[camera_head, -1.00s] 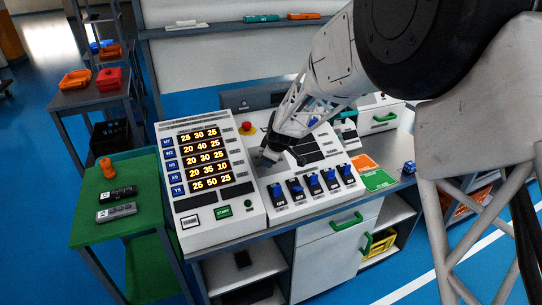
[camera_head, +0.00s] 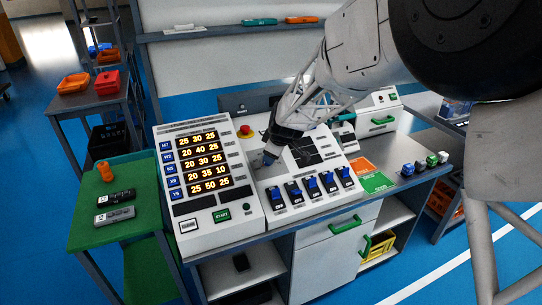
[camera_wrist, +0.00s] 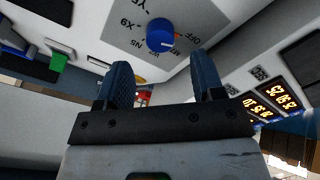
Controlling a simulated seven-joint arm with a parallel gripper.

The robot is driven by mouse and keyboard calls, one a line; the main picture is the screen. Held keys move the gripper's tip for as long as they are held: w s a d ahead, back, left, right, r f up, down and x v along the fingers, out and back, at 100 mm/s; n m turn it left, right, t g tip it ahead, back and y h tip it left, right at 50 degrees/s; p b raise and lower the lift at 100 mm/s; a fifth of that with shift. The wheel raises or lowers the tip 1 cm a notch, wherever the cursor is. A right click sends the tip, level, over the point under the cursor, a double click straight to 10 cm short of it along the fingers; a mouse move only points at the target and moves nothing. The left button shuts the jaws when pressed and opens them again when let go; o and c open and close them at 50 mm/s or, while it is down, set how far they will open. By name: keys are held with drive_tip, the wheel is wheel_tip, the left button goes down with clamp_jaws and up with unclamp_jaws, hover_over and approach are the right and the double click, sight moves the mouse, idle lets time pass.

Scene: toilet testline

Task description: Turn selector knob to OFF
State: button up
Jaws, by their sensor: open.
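The blue round selector knob (camera_wrist: 160,36) sits on the white panel in the wrist view, ringed by printed labels such as OFF, X9 and N5. A small pale mark shows on its right side, roughly facing the OFF label; its exact setting is hard to tell. My gripper (camera_wrist: 159,62) is open, with one dark blue finger on each side below the knob in that view. The fingers look apart from the knob, with nothing between them. In the head view my gripper (camera_head: 268,159) is low over the panel (camera_head: 258,174), and the knob cannot be made out there.
The lit display panel (camera_head: 204,160) stands left of my gripper. Several blue switches (camera_head: 312,184) line the panel's front. A red button (camera_head: 245,130) is behind. A green table (camera_head: 84,237) is at left; small blocks (camera_head: 425,163) lie on the bench at right.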

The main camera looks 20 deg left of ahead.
drive_tip(key=shift+v, duration=1.1)
drive_tip(key=s+d+r+m+h, duration=0.1)
drive_tip(key=s+d+r+m, duration=0.25)
drive_tip(key=d, duration=0.55)
drive_tip(key=s+d+r+m, duration=0.2)
drive_tip(key=s+d+r, duration=0.25)
drive_tip(key=d, duration=0.45)
drive_tip(key=s+d+r+m+h, duration=0.1)
drive_tip(key=s+d+r+m, duration=0.25)
drive_tip(key=d, duration=0.55)
drive_tip(key=s+d+m+h, duration=0.1)
drive_tip(key=s+d+m, duration=0.3)
drive_tip(key=s+d, duration=0.6)
drive_tip(key=s+d+m+g+h, duration=0.1)
drive_tip(key=s+d+m, duration=0.4)
drive_tip(key=s+d, duration=0.5)
drive_tip(key=s, duration=0.7)
drive_tip(key=shift+s+d+h, duration=0.25)
drive_tip(key=shift+d+h, duration=0.05)
drive_tip(key=shift+d, duration=0.05)
drive_tip(key=shift+o, duration=0.5)
